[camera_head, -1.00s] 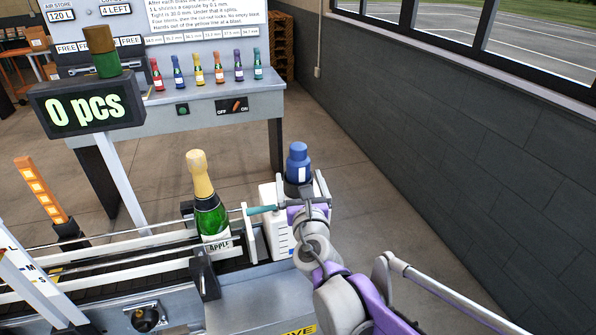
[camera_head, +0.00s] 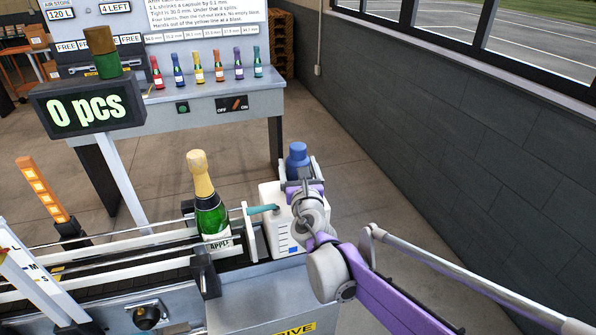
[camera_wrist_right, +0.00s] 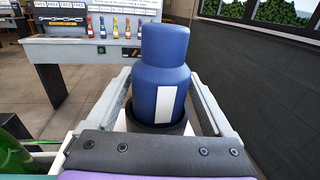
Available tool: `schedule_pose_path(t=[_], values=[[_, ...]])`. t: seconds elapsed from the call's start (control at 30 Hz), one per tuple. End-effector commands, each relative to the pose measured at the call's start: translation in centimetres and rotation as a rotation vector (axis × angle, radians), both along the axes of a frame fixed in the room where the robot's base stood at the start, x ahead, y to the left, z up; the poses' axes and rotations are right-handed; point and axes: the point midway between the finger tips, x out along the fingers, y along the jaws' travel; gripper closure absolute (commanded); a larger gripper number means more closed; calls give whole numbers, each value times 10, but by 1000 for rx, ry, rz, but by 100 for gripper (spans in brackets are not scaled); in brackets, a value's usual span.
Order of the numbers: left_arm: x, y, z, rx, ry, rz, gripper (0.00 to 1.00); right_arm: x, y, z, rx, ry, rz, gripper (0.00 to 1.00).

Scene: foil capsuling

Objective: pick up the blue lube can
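The blue lube can (camera_head: 298,158) stands upright behind the white canister, partly hidden by my right gripper. In the right wrist view the can (camera_wrist_right: 165,80) fills the middle, with a white label and its base in a dark round holder (camera_wrist_right: 158,126). My right gripper (camera_head: 301,170) has one finger on each side of the can, and its fingers (camera_wrist_right: 160,92) are spread. Gaps show between the near parts of the fingers and the can. Whether the far tips touch it is unclear. My left gripper is not in view.
A white canister (camera_head: 276,232) with a teal nozzle stands just left of my right gripper. A green bottle with gold foil (camera_head: 208,200) stands on the railed conveyor. A bench (camera_head: 215,100) with several small coloured bottles is behind. Floor at right is clear to the dark wall.

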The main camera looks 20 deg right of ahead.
Motion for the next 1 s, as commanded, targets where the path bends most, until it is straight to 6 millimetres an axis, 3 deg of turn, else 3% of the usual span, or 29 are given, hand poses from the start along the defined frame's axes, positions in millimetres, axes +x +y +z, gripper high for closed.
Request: schedule_pose_path(t=[0.03,0.3,0.4,0.67,1.0], values=[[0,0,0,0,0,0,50,0,0,0,0,0,0,25],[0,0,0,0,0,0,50,0,0,0,0,0,0,74],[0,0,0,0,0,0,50,0,0,0,0,0,0,87],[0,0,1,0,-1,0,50,0,0,5,0,-1,0,87],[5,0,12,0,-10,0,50,0,0,68,0,-2,0,87]])
